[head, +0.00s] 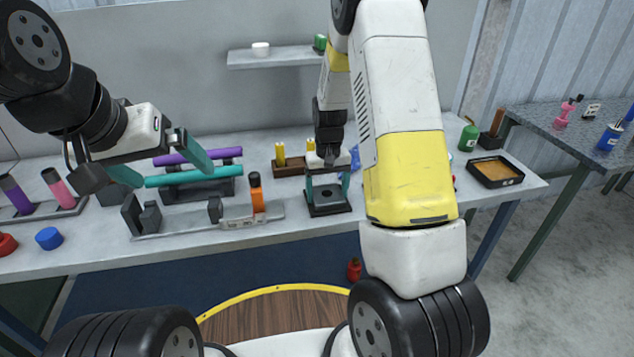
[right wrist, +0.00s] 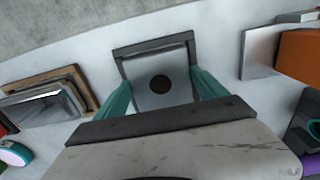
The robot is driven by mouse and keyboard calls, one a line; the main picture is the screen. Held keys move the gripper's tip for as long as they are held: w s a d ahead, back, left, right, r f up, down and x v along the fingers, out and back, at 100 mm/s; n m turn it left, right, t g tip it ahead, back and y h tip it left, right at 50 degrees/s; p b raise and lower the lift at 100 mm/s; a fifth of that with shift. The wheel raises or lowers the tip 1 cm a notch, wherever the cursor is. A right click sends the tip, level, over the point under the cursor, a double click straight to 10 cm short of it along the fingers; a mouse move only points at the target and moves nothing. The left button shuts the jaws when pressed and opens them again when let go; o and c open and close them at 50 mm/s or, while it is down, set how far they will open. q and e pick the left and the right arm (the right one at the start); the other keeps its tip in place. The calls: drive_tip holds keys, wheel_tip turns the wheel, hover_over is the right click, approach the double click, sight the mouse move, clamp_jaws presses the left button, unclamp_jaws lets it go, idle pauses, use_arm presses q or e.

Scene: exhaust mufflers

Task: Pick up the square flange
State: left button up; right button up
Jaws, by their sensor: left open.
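The square flange is a grey square plate with a dark round hole, seen in the right wrist view (right wrist: 145,97). It sits in a dark square stand (right wrist: 152,45), which also shows in the head view (head: 328,211). My right gripper (head: 328,187) is above the stand, pointing down. In the right wrist view its teal fingers (right wrist: 162,85) are spread on either side of the plate, close to its edges. I cannot tell whether they touch it. My left gripper (head: 160,165) is open and empty, over the left part of the table near the tubes.
A purple tube (head: 198,157) and a teal tube (head: 200,177) lie on a dark rack left of the stand. A wooden block with yellow pegs (head: 290,167) stands behind. A black tray (head: 495,172) is at the right.

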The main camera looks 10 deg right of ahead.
drive_tip(key=c, duration=1)
drive_tip(key=shift+o, duration=0.2)
